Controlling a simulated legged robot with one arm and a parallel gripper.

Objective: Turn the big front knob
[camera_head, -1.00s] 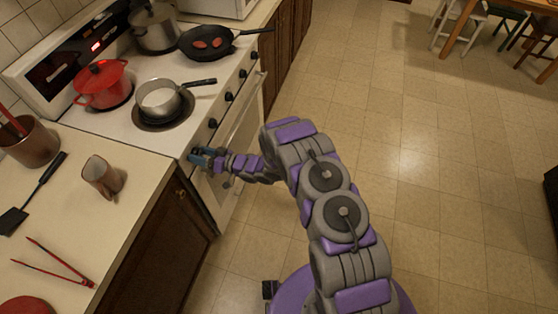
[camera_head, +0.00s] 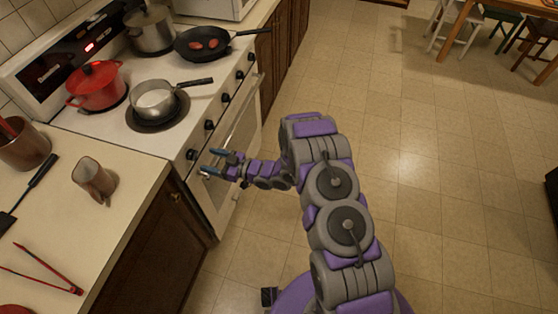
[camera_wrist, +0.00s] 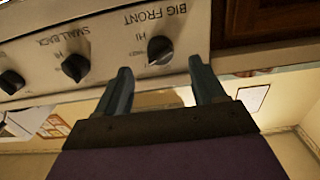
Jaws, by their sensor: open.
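The big front knob (camera_wrist: 160,50) is a round black knob on the white stove panel. In the wrist view it shows under the upside-down label "BIG FRONT". In the head view the same knob (camera_head: 191,154) is the nearest one on the stove's front. My gripper (camera_head: 211,162) is open and empty, a short way out from the panel and apart from the knob. In the wrist view my gripper's (camera_wrist: 161,68) two fingertips point at the panel, with the knob beyond them and between their lines. The knob's exact setting is too small to tell.
The small back knob (camera_wrist: 75,67) is beside it, with more knobs along the panel. The oven door handle (camera_head: 236,128) runs below. A saucepan (camera_head: 158,100), a red pot (camera_head: 95,85) and a frying pan (camera_head: 203,44) stand on the stove. The floor (camera_head: 430,180) to the right is clear.

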